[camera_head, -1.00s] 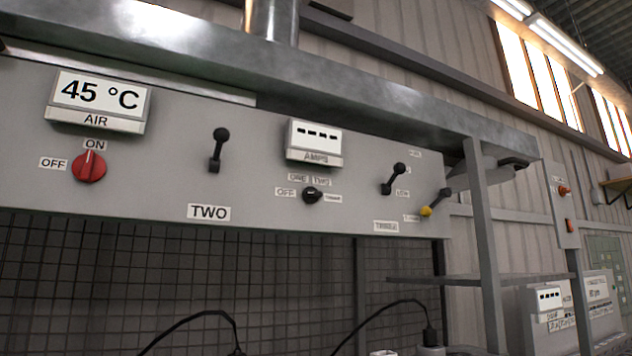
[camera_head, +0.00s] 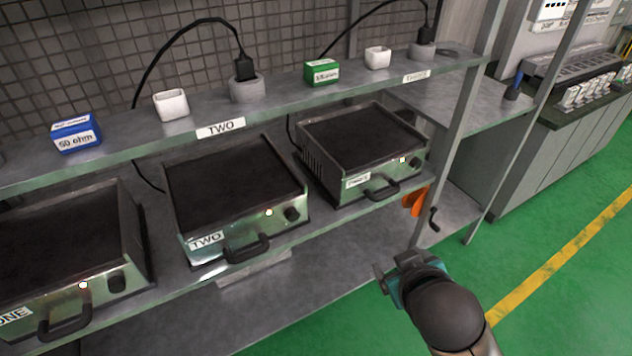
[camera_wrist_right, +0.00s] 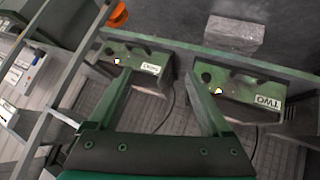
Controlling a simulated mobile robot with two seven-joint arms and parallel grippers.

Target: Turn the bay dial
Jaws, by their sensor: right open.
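The selector dial of the upper panel is outside both current views. In the head view, heating units carry front dials: the dial on unit TWO (camera_head: 292,213), the dial on the far right unit (camera_head: 416,161) and the dial on unit ONE (camera_head: 116,284). My right gripper (camera_head: 388,278) is in front of the lower shelf, right of unit TWO and apart from the units. In the right wrist view my right gripper (camera_wrist_right: 160,75) has its fingers spread, with nothing between them. Unit TWO (camera_wrist_right: 245,90) and another unit (camera_wrist_right: 145,65) show beyond the fingers there. My left gripper is not in view.
The upper shelf (camera_head: 130,133) holds a blue box (camera_head: 76,136), white cups, a green box (camera_head: 322,73) and plugs with black cables. A metal post (camera_head: 455,150) stands at the right end, near an orange object (camera_head: 414,200). Green floor (camera_head: 540,250) is clear at right.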

